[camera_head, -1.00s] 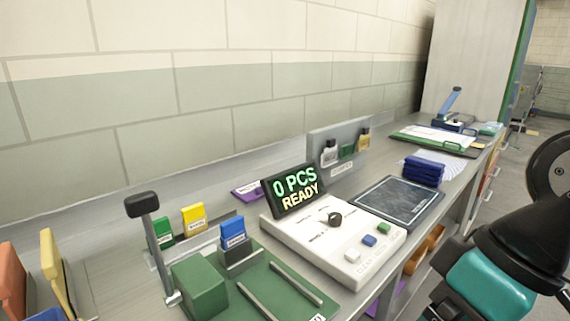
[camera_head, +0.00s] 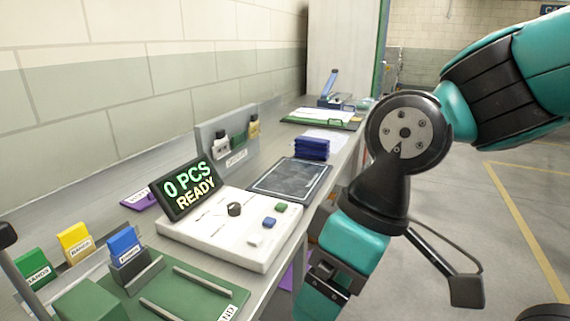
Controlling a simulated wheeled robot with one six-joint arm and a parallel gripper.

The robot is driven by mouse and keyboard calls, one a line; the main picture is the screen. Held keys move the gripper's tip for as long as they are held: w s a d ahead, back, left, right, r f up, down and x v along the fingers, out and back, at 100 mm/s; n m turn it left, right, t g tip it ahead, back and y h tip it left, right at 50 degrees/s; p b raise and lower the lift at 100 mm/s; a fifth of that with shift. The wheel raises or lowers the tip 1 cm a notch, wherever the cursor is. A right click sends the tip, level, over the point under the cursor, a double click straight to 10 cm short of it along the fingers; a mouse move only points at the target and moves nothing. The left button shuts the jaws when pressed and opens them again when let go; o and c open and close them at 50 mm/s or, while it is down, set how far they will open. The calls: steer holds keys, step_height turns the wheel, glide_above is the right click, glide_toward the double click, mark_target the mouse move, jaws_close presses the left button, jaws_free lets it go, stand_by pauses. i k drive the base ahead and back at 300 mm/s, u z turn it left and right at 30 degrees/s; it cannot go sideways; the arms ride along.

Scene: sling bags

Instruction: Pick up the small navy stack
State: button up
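The small navy stack (camera_head: 312,148) is a short pile of dark blue flat pieces. It sits on the bench just behind the dark scale plate (camera_head: 290,180), partly over a white sheet. My arm, teal and black, comes in from the right and bends down beside the bench's front edge. The lower teal link runs off the bottom of the picture. My gripper's fingers are not in view. My arm is apart from the stack, to its right and nearer.
A white counting scale (camera_head: 230,228) has a display (camera_head: 183,188) reading "0 PCS READY". A green fixture (camera_head: 185,290) and colored cards stand at front left. A grey holder (camera_head: 228,140) with bottles is by the wall. A green clipboard (camera_head: 320,119) and a stapler-like tool (camera_head: 330,90) lie farther back.

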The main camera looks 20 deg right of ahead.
mark_target(310, 147)
steer(key=z, duration=0.95)
steer(key=i, duration=0.8)
steer(key=z, duration=0.6)
steer(key=i, duration=0.65)
steer(key=u, duration=0.85)
steer(key=i, duration=0.55)
steer(key=u, duration=0.7)
